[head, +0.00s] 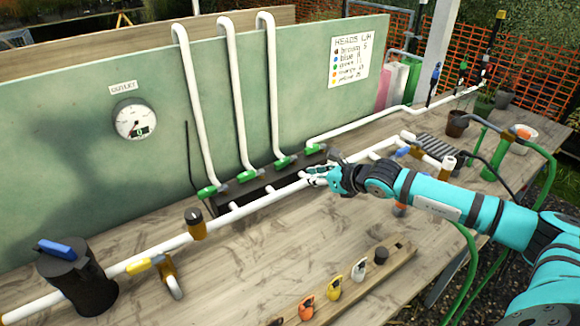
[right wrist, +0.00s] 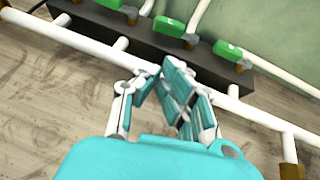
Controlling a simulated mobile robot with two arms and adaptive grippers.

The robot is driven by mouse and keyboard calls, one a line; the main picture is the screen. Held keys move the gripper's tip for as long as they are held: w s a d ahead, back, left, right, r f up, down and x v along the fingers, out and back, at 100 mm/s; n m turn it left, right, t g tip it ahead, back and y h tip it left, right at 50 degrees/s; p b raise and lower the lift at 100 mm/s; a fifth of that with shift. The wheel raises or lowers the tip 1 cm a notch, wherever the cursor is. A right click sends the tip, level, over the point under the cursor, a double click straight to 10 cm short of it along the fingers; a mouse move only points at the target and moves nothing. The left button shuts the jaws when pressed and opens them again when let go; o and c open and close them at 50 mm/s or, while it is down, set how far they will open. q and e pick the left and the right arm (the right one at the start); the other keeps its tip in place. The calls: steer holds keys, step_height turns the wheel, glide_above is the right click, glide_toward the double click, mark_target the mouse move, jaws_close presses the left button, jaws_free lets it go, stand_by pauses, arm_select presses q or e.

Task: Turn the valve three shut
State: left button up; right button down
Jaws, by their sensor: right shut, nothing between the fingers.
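A row of several green-handled valves sits on a dark manifold box (head: 232,207) at the foot of the green board. The third from the left (head: 283,162) is at the base of a tall white pipe. No numbers are readable on the valves. In the right wrist view a green handle (right wrist: 168,27), seemingly the third, lies beyond the fingertips, with another green handle (right wrist: 228,50) to its right. My right gripper (head: 316,176) is shut and empty, above the white front pipe and apart from the handles. It also shows in the right wrist view (right wrist: 163,76). My left gripper is out of view.
A white pipe (head: 262,202) runs along the front of the manifold. A gauge (head: 134,119) hangs on the board. A wooden rack (head: 378,282) with coloured tags lies at the front. A black filter with a blue handle (head: 62,249) stands at the left.

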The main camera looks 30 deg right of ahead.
steer(key=p, duration=0.2)
glide_toward(281, 168)
steer(key=w+f, duration=0.4)
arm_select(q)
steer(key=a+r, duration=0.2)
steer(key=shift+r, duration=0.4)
arm_select(e)
steer(key=shift+w+a, duration=0.55)
steer(key=shift+w, duration=0.05)
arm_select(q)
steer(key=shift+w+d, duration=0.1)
arm_select(e)
steer(key=shift+w+f, duration=0.1)
steer(key=shift+f, duration=0.1)
steer(key=shift+w+a+f+b, duration=0.1)
steer(key=shift+w+a+b, duration=0.4)
steer(key=shift+b, duration=0.6)
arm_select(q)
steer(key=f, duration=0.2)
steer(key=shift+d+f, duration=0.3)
arm_select(e)
steer(key=shift+r, duration=0.3)
